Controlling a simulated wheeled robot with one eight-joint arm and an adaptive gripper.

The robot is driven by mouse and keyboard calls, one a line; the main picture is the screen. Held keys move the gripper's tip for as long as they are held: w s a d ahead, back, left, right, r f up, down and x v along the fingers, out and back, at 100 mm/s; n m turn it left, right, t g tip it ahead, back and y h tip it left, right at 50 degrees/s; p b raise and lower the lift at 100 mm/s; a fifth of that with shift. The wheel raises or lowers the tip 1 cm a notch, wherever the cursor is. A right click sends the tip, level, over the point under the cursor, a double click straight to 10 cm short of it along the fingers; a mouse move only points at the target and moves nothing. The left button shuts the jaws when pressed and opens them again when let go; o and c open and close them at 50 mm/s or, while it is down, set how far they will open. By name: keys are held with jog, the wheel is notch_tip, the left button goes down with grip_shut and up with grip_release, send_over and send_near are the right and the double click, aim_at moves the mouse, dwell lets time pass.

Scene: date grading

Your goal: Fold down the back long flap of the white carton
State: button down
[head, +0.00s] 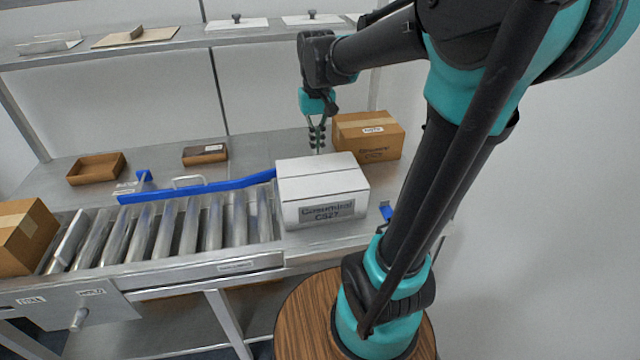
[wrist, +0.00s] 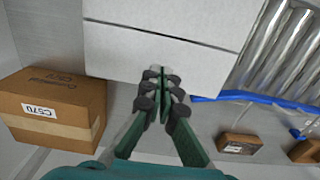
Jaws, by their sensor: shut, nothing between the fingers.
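The white carton (head: 322,178) stands at the right end of the roller conveyor, its printed side facing front. Its top looks closed in the head view, with the back long flap (wrist: 150,50) appearing to lie flat, a thin seam between it and the other half. My gripper (head: 317,148) is just behind and above the carton's back edge, pointing down. In the wrist view my gripper (wrist: 160,74) is shut and empty, its fingertips overlapping the back edge of the flap. I cannot tell whether they touch it.
A brown carton (head: 368,140) stands close behind and right of the white carton. A blue guide rail (head: 200,188) runs left of it above the rollers (head: 160,226). Brown trays (head: 96,168) lie on the bench behind. Another brown carton (head: 22,238) sits at the conveyor's left end.

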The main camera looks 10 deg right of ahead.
notch_tip(320, 180, up, 7)
dwell(0.5)
jog(key=shift+d, duration=0.1)
